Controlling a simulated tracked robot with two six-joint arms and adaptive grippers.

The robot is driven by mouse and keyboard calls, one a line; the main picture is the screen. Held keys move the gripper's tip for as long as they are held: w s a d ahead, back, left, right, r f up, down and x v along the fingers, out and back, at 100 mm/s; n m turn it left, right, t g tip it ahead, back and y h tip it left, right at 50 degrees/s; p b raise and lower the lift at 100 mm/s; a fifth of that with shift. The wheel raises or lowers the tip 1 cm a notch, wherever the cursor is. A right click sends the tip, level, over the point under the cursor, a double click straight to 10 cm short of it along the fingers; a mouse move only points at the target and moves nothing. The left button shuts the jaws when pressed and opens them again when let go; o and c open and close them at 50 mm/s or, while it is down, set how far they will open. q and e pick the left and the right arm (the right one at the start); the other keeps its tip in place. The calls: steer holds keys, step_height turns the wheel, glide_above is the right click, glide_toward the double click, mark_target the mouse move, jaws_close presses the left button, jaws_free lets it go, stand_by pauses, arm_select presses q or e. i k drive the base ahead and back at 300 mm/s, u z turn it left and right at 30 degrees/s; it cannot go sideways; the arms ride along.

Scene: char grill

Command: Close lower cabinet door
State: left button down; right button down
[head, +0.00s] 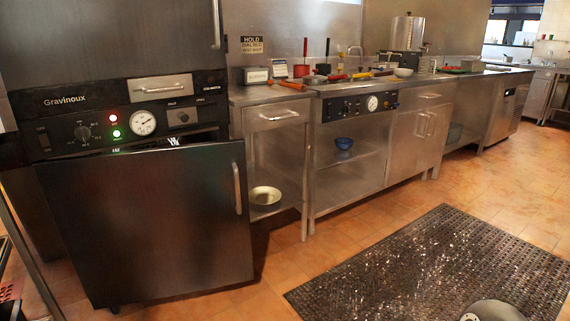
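The lower cabinet door (150,225) is a large dark metal panel at the left of the head view, below the control panel of the Gravinoux unit (100,95). It has a vertical silver handle (237,188) near its right edge. The door's top edge stands out from the unit's front, with a dark strip above it, so it looks slightly ajar. The size of the gap and the cabinet's inside are hidden behind the door. Neither of my grippers is in view, and nothing is seen touching the door.
A steel counter (282,94) with open shelves stands right of the unit; a pale bowl (265,195) and a blue bowl (344,143) sit on its shelves. A dark perforated floor mat (430,265) lies at the right. The tiled floor (290,262) between is clear.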

mark_target(146, 223)
steer(key=z, duration=0.1)
steer(key=i, duration=1.6)
steer(key=u, duration=0.5)
